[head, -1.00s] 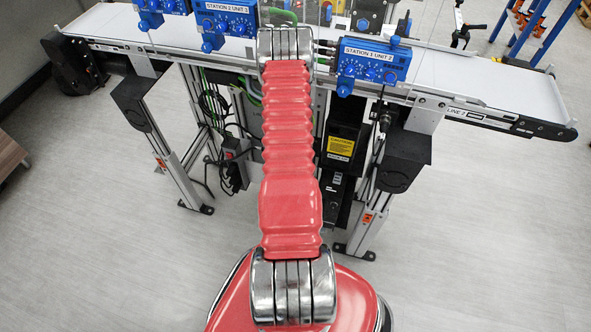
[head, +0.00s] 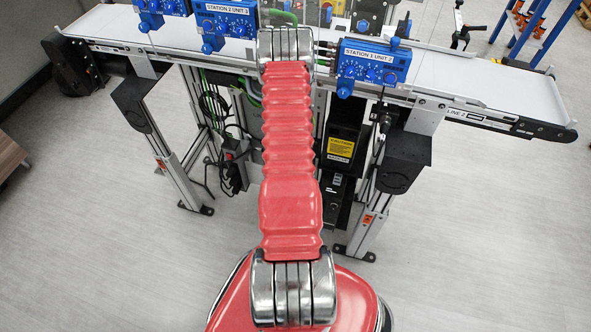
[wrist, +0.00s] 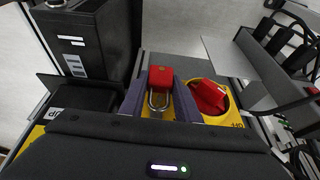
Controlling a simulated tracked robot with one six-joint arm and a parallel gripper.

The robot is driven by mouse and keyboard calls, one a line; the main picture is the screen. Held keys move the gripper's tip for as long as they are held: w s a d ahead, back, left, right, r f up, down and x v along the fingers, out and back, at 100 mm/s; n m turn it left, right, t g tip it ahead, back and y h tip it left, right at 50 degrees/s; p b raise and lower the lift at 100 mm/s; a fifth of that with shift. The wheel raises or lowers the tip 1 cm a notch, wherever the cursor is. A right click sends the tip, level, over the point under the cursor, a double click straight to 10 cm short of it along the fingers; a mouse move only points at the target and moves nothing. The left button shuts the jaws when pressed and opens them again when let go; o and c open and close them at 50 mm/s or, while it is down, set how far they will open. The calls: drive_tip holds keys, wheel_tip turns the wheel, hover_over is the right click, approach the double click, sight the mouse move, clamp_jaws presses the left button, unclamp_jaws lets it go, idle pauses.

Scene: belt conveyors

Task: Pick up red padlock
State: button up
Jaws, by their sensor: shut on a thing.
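In the wrist view, the red padlock (wrist: 161,77) is between the two fingers of my gripper (wrist: 160,94). Its red body is at the far side and its silver shackle points toward the camera. The gripper is shut on it. Just to the right, a red rotary switch handle (wrist: 208,96) sits on a yellow plate (wrist: 232,108), close to the right finger. I cannot tell whether the shackle still passes through anything. The gripper and the padlock do not show in the head view, where my arm covers the middle.
A belt conveyor (head: 480,85) runs across the head view, with blue station units (head: 372,62) on its near edge. A black box with a yellow caution label (head: 341,147) is below it. Dark boxes stand at the left of the wrist view. The floor in front is clear.

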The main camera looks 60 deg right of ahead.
drive_tip(key=shift+r, duration=0.5)
drive_tip(key=shift+a+r, duration=0.2)
drive_tip(key=shift+a, duration=0.1)
drive_tip(key=s+a, duration=0.2)
drive_tip(key=a, duration=0.6)
drive_tip(key=s+a, duration=0.1)
drive_tip(key=a, duration=0.8)
drive_tip(key=shift+s, duration=0.4)
